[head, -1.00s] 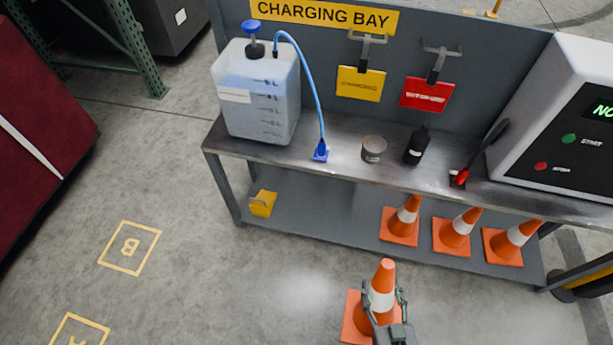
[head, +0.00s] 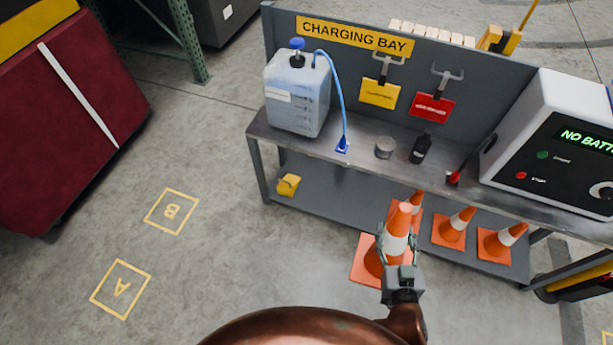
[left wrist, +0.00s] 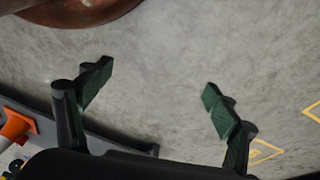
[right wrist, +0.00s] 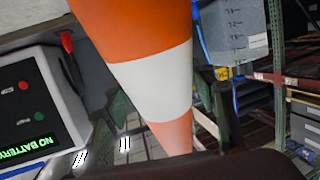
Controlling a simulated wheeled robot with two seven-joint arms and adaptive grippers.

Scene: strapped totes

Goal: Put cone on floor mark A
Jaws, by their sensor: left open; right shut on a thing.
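An orange cone with a white band (head: 397,222) is in my right gripper (head: 398,247), whose fingers are around its body. The cone's square base shows at lower left of the gripper; its height above the floor is hard to tell. In the right wrist view the cone (right wrist: 158,72) fills the middle, between the fingers. Floor mark A (head: 122,288), a yellow square outline with a letter, lies empty at lower left in the head view, well left of the cone. My left gripper (left wrist: 158,84) is open and empty over bare floor in the left wrist view.
Floor mark B (head: 171,212) lies beyond mark A, also empty. The charging bench (head: 350,168) stands behind the held cone, with several cones on its lower shelf (head: 345,208). A dark red block (head: 65,110) stands at left. The floor between the marks and bench is clear.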

